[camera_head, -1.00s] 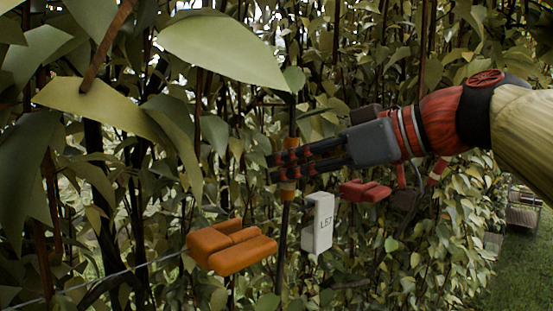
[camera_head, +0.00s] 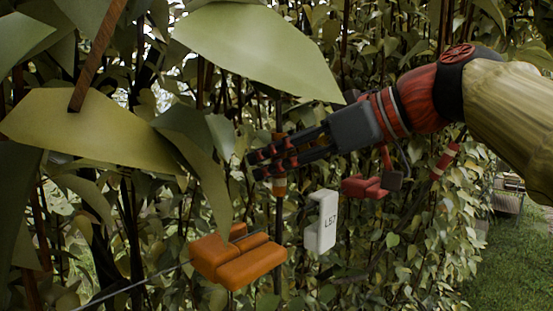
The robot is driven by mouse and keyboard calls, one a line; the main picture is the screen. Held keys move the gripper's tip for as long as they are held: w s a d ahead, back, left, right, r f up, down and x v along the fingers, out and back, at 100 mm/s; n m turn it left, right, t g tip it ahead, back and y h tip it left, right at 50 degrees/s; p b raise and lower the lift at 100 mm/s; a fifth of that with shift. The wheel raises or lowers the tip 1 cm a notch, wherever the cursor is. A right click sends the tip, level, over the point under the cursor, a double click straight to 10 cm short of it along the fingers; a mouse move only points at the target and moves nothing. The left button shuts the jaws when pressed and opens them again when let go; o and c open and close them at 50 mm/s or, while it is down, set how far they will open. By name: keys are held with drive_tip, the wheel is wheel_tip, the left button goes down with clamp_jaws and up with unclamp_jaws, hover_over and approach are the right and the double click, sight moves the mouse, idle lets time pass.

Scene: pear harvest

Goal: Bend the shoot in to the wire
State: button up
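The shoot (camera_head: 279,215) is a thin dark upright stem with an orange-brown band where my gripper meets it. My gripper (camera_head: 264,165) reaches in from the right. Its two dark fingers with red joints lie close together across the shoot at the band and appear closed on it; the leaf clutter makes the contact hard to see. The wire (camera_head: 128,289) is a thin grey line at lower left, running up to an orange clip-like block (camera_head: 240,262). The block stands below and slightly left of my gripper. The shoot passes behind the block's right end, apart from the visible wire.
A red block (camera_head: 364,187) sits under my wrist. Large leaves (camera_head: 262,52) crowd the left and top. Open grass (camera_head: 512,265) lies at lower right.

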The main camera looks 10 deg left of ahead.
drive_tip(key=v, duration=1.2)
idle(0.4)
